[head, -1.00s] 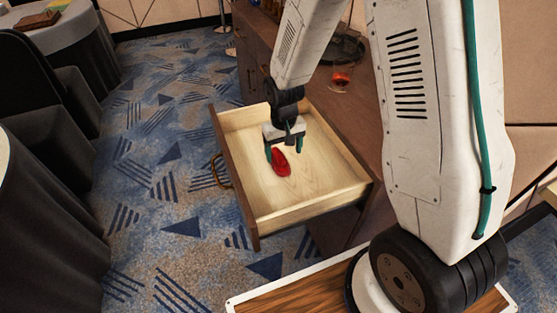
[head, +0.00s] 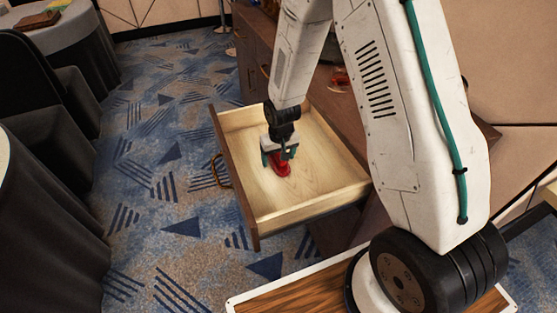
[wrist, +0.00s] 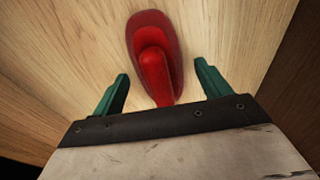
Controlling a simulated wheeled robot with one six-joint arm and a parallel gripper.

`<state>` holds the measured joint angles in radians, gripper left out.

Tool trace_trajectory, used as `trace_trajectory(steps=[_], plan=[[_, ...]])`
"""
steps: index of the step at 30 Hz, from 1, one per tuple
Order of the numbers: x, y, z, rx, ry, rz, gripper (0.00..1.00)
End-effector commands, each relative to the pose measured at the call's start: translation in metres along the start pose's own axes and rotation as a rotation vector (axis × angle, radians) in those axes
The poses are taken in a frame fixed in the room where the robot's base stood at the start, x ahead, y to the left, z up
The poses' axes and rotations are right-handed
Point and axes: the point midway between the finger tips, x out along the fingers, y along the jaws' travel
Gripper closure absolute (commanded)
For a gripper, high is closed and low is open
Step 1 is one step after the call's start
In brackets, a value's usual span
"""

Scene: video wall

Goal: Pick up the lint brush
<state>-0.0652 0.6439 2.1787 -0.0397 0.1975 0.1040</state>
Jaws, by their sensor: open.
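The lint brush (head: 281,170) is red, with an oval head and a narrower handle, and lies on the floor of the open drawer. In the wrist view the lint brush (wrist: 153,50) has its head ahead of the fingertips and its handle running back between the fingers. My gripper (head: 279,157) is inside the drawer, pointing down over the brush. In the wrist view my gripper (wrist: 161,82) is open, one green finger on each side of the handle, with a gap on both sides. The handle's end is hidden by the gripper body.
The wooden drawer (head: 262,217) is pulled out of a brown cabinet (head: 252,62), its walls close around my gripper. The rest of the drawer floor is bare. Dark draped furniture (head: 45,215) stands at left, with patterned carpet (head: 170,150) between.

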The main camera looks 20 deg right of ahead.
Motion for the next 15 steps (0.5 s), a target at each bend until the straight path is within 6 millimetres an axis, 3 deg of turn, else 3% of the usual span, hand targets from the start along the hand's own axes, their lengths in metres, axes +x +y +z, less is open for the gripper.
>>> trace_trajectory(steps=[2,7,15], plan=[[-0.0002,0.0,0.0001,0.0,0.0,0.0,0.24],[-0.0003,0.0,0.0002,0.0,0.0,0.0,0.71],[-0.0006,0.0,0.0001,0.0,0.0,0.0,0.77]])
